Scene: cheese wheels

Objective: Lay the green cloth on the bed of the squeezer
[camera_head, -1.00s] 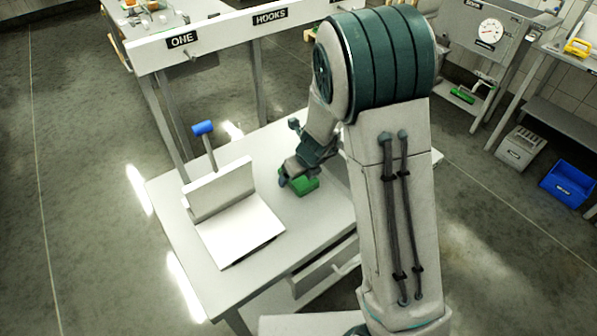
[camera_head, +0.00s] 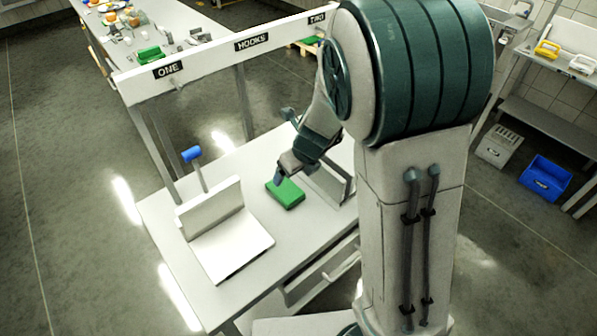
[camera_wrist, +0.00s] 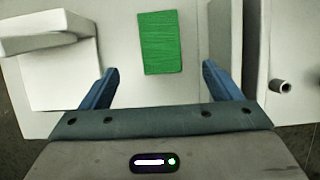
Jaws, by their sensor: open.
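The green cloth (camera_head: 286,193) is a folded, thick rectangle lying on the white table. In the wrist view the green cloth (camera_wrist: 161,43) lies ahead of the fingertips, roughly centred between them. My gripper (camera_head: 279,176) is close above the far-left end of the cloth in the head view. In the wrist view my gripper (camera_wrist: 158,75) has its two blue fingers spread wide, with nothing between them. The squeezer, with a flat white bed (camera_head: 231,248), an upright plate and a blue-ended lever (camera_head: 192,154), stands left of the cloth. Its bed is bare.
The white table (camera_head: 165,218) has free room between cloth and squeezer. A rail labelled hooks (camera_head: 215,52) crosses behind it. A light upright-sided holder (camera_head: 330,185) stands right of the cloth, partly behind my arm. A blue crate (camera_head: 545,178) is on the floor at right.

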